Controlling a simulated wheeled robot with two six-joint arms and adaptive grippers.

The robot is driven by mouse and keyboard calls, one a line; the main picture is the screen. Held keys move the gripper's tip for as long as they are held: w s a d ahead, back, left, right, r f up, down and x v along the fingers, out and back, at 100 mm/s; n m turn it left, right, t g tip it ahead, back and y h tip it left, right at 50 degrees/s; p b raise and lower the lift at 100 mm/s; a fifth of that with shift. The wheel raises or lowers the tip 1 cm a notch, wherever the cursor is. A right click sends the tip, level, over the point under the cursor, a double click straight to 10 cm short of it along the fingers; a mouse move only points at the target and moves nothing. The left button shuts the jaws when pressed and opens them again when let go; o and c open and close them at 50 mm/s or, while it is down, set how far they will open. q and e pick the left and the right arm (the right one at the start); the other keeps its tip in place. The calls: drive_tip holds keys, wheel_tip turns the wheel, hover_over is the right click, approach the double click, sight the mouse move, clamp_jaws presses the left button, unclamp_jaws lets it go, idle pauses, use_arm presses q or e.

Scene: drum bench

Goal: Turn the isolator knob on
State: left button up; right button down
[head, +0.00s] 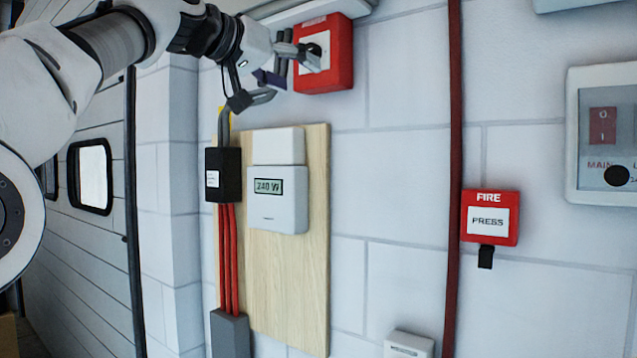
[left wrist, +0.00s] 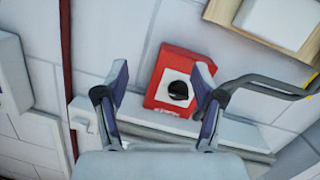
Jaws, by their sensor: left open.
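A red isolator box (head: 342,67) with a white face plate is on the wall at the top of the head view. Its black knob (head: 314,45) is partly hidden there by my left gripper (head: 296,58), which is right in front of the box. In the left wrist view the red box (left wrist: 160,95) is tilted, and the round black knob (left wrist: 178,91) shows whole on the white plate. My left gripper (left wrist: 161,78) is open, one finger to each side of the knob, with nothing held. I cannot tell whether the fingers touch the box. My right gripper is not in view.
A red fire press box (head: 489,218) hangs to the right beside a dark red pipe (head: 453,150). A white main switch box (head: 600,135) is at the far right.

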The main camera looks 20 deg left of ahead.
use_arm(q)
drive_tip(key=w+f+g, duration=0.1)
drive_tip(key=w+f, duration=0.3)
drive_tip(key=f, duration=0.5)
drive_tip(key=w+f+n+g+y+p, duration=0.1)
drive_tip(key=w+f, duration=0.3)
drive_tip(key=f, duration=0.5)
drive_tip(key=w+f+g, duration=0.3)
drive_tip(key=w+f, duration=0.2)
drive_tip(key=f, duration=0.5)
drive_tip(key=shift+w+d+n+y+p, duration=0.1)
drive_tip(key=shift+d+n+y+p, duration=0.15)
drive_tip(key=shift+n+y+p, duration=0.15)
